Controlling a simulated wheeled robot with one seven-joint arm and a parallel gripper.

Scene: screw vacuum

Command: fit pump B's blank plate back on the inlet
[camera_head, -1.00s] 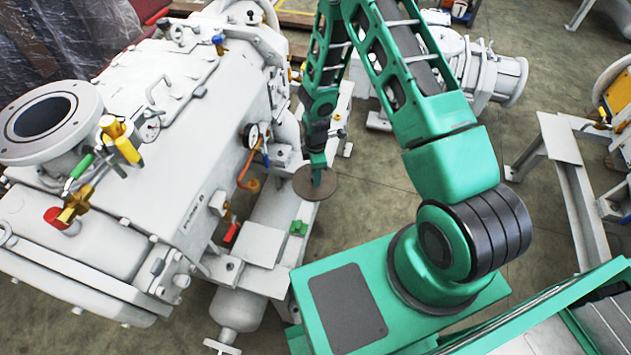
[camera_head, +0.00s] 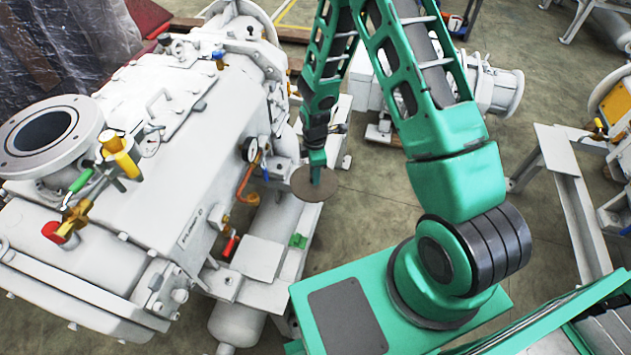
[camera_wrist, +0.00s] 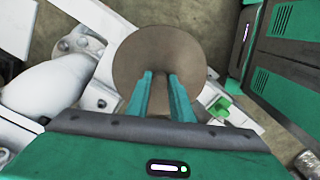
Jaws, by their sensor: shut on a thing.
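My gripper (camera_head: 318,178) is shut on the blank plate (camera_head: 304,186), a flat round brown-grey disc. In the wrist view the disc (camera_wrist: 160,55) sits between and beyond the two green fingers (camera_wrist: 161,85), held near its edge. In the head view the plate is in the air beside the right side of the big white pump (camera_head: 190,160), apart from it. The pump's inlet (camera_head: 45,130) is a round flange with a dark open bore, at the far left on top. The pump's label is too small to read with certainty.
Yellow, green and red-handled valves (camera_head: 120,155) stand beside the inlet. A pressure gauge (camera_head: 250,150) and an orange pipe (camera_head: 247,183) stick out on the pump's right side. A smaller white machine (camera_head: 495,90) is behind my arm. A grey stand (camera_head: 570,190) is at right.

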